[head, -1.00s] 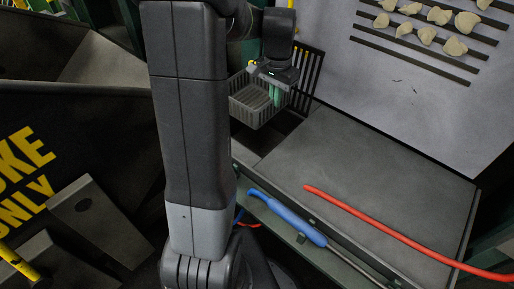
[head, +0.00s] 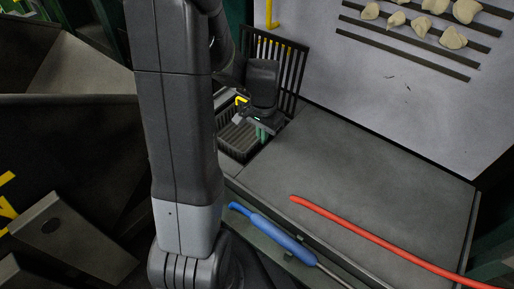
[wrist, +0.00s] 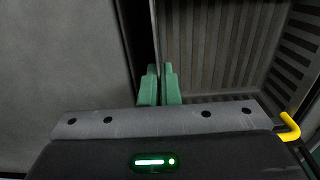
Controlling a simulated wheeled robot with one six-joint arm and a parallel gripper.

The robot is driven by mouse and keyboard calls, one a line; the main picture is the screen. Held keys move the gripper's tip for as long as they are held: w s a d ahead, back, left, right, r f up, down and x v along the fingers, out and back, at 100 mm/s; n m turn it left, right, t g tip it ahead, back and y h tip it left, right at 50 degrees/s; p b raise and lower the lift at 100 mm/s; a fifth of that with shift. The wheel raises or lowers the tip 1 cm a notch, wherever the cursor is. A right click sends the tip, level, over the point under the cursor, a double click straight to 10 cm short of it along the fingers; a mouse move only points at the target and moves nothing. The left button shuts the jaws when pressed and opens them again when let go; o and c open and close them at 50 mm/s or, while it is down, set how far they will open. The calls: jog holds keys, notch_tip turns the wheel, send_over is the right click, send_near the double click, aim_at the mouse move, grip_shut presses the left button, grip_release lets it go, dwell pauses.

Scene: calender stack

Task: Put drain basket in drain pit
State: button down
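The drain basket (head: 236,142) is a dark grey slotted box, sitting low in the drain pit, partly hidden behind my arm. In the wrist view its slotted inside (wrist: 225,50) fills the right half. My gripper (head: 262,134) is at the basket's right wall. Its green fingertips (wrist: 158,84) are close together with the thin wall between them. The drain pit shows as a dark gap (wrist: 136,35) between the basket wall and the grey plate. Whether the basket rests on the pit's bottom cannot be told.
A black slatted grate (head: 286,62) stands upright behind the pit. A flat grey plate (head: 350,165) lies right of it. A red hose (head: 385,245) and a blue-handled tool (head: 270,232) lie in front. A pale panel (head: 400,95) with slots and pale lumps is at the back right.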

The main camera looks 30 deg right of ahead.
aim_at(241, 144)
notch_tip(241, 144, down, 5)
jog(key=shift+f+b, duration=0.15)
jog(key=shift+b, duration=0.4)
jog(key=c, duration=2.1)
grip_release()
jog(key=shift+f, duration=0.15)
jog(key=shift+o, duration=0.8)
